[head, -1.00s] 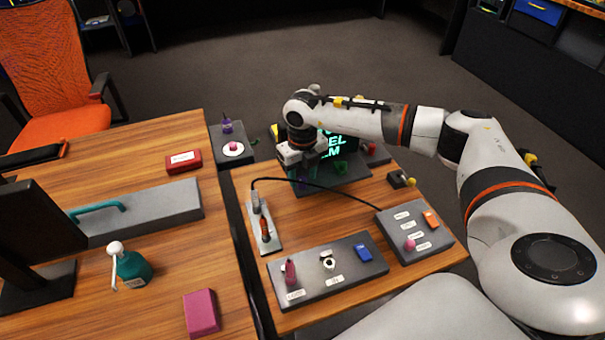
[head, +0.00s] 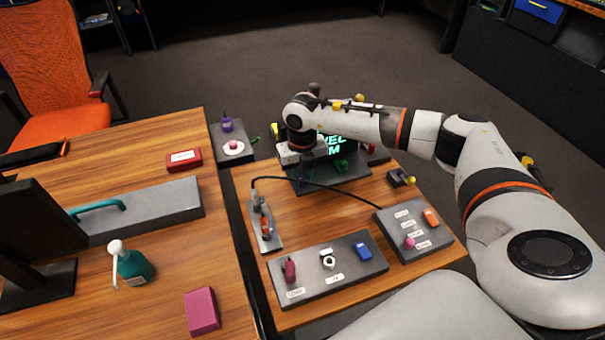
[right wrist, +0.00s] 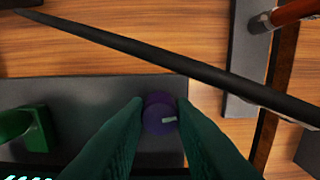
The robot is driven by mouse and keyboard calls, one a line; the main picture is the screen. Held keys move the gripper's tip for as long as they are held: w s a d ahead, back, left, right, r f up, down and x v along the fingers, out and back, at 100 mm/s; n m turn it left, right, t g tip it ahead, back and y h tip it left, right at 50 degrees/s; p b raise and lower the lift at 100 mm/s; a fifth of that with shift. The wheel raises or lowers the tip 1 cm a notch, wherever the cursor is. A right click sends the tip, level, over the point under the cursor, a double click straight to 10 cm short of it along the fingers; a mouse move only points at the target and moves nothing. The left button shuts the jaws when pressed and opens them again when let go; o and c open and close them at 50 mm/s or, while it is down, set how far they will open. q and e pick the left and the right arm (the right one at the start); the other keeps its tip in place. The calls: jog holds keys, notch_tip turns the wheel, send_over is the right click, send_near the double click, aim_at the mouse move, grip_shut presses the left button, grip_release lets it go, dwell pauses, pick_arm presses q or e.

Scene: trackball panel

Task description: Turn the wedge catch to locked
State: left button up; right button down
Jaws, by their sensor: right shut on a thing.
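My right gripper (head: 303,178) reaches down over the left end of the dark panel (head: 335,181) that carries a screen. In the right wrist view its two green fingers are shut on a round purple knob (right wrist: 160,120) with a pale mark on its top. The knob sits on the panel near its right edge in that view. I cannot tell from its shape whether this knob is the wedge catch. A green part (head: 341,166) stands farther along the panel and also shows in the right wrist view (right wrist: 28,128). My left gripper is out of view.
A black cable (head: 330,186) arches close by the gripper, from a narrow holder (head: 275,240) to a labelled box (head: 436,240). A grey panel (head: 310,288) with several controls lies in front. A lit screen (head: 335,143) stands behind. Bare wood shows between them.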

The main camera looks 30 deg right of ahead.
aim_at(303, 178)
jog(key=shift+m, duration=1.2)
jog(key=c, duration=1.2)
grip_release()
jog(key=shift+r, duration=0.1)
notch_tip(303, 178, up, 12)
jog(key=b, duration=0.1)
